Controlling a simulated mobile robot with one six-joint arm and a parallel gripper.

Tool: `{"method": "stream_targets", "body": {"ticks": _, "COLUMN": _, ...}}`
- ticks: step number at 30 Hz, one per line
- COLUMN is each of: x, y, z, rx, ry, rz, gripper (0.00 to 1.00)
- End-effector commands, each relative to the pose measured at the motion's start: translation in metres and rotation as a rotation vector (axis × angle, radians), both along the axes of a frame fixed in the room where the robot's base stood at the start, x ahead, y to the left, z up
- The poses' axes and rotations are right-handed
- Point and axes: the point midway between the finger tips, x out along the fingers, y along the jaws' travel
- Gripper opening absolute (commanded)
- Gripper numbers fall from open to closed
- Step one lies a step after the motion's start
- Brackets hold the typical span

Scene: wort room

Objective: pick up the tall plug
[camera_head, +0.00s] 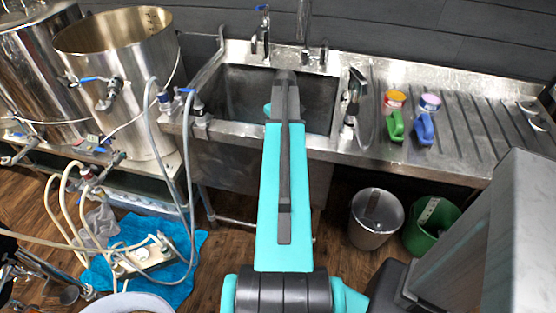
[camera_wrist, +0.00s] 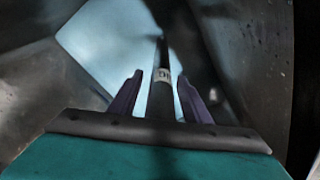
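In the wrist view the tall plug (camera_wrist: 161,76) shows as a slim dark upright piece with a pale lettered label band. It stands between the two purple fingers of my gripper (camera_wrist: 160,80). The fingers are apart, with light gaps showing on both sides of the plug, so my gripper looks open around it. The lower end of the plug is hidden by the gripper body. In the head view my arm reaches into the metal sink (camera_head: 232,95) and hides the plug and the fingers.
Dark sink walls stand close around the gripper, with a pale blue patch (camera_wrist: 105,45) behind it. An orange-topped item (camera_head: 395,99) and a blue-handled item (camera_head: 425,130) stand on the drainboard (camera_head: 465,130). Steel kettles (camera_head: 120,75) stand left.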

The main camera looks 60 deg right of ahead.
Motion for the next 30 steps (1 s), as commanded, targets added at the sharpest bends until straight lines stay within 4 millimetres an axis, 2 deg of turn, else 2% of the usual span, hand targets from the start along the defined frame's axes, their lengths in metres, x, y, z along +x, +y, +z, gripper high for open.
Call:
{"method": "stream_targets", "body": {"ticks": 1, "x": -0.0001, "y": -0.0001, "z": 0.0001, "rx": 0.000, "ry": 0.000, "rz": 0.000, "gripper": 0.34}}
{"method": "stream_targets", "body": {"ticks": 7, "x": -0.0003, "y": -0.0002, "z": 0.0001, "rx": 0.000, "ry": 0.000, "rz": 0.000, "gripper": 0.01}}
{"method": "stream_targets", "body": {"ticks": 30, "x": -0.0007, "y": -0.0005, "z": 0.0000, "rx": 0.000, "ry": 0.000, "rz": -0.001, "gripper": 0.00}}
